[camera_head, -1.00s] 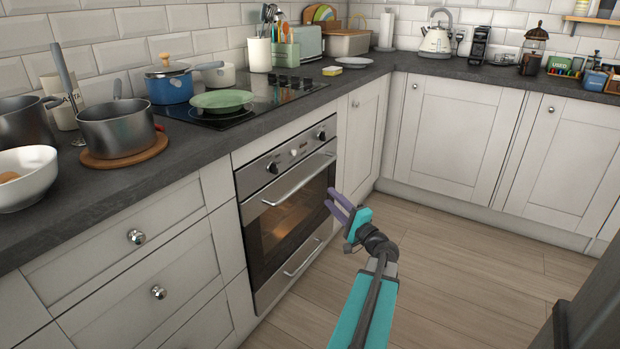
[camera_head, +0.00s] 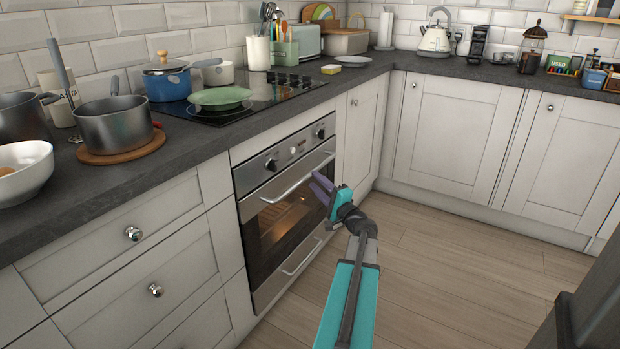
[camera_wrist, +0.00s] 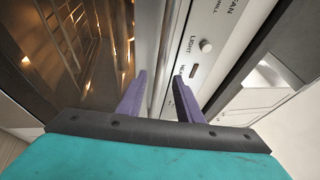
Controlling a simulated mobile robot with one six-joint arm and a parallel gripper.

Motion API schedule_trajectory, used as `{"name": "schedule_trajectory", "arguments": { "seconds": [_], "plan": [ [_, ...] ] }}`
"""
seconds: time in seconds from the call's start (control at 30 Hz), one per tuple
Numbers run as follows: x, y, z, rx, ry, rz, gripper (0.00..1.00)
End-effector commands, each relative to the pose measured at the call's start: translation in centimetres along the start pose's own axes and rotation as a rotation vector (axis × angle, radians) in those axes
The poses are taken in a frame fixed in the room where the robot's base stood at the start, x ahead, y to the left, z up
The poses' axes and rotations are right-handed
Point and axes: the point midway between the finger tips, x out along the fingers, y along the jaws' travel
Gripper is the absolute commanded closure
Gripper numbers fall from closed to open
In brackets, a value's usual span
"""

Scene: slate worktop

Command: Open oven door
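The oven (camera_head: 283,210) is built in under the worktop, and its glass door (camera_head: 285,226) looks shut, with a warm glow inside. A silver bar handle (camera_head: 298,180) runs along the top of the door. My gripper (camera_head: 320,188), with purple fingers, is in front of the door near the handle's right part. In the wrist view, my gripper (camera_wrist: 158,92) has its fingers apart, one on the glass side and one on the control panel side. The handle (camera_wrist: 167,60) shows between them; I cannot tell whether they touch it. The wrist body hides the handle's lower part there.
The control panel (camera_head: 290,152) with knobs is above the handle. A lower drawer handle (camera_head: 301,258) sits below the door. A hob (camera_head: 285,92) with a green plate (camera_head: 220,97) is on the worktop above. The wooden floor (camera_head: 450,270) is clear.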

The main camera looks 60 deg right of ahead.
Motion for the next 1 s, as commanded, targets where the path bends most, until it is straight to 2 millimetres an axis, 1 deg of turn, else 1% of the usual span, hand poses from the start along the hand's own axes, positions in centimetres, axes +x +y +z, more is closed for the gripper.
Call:
{"name": "schedule_trajectory", "arguments": {
  "seconds": [0.03, 0.1, 0.2, 0.33, 0.5, 0.8, 0.87, 1.0],
  "plan": [
    [0.9, 0.2, -0.2, 0.000, -0.001, 0.000, 0.67],
    [1.9, 0.1, -0.2, 0.000, -0.001, 0.000, 0.67],
    [3.1, 0.1, -0.1, 0.000, 0.000, -0.001, 0.67],
    [4.2, 0.1, -0.2, 0.001, 0.000, -0.001, 0.67],
    [4.9, 0.0, -0.1, 0.001, 0.002, 0.000, 0.67],
    [5.0, 0.0, -0.1, 0.001, 0.002, 0.000, 0.67],
    [5.0, 0.0, -0.1, 0.001, 0.002, 0.000, 0.76],
    [4.9, 0.0, -0.2, 0.000, 0.003, 0.000, 0.99]
  ]
}}
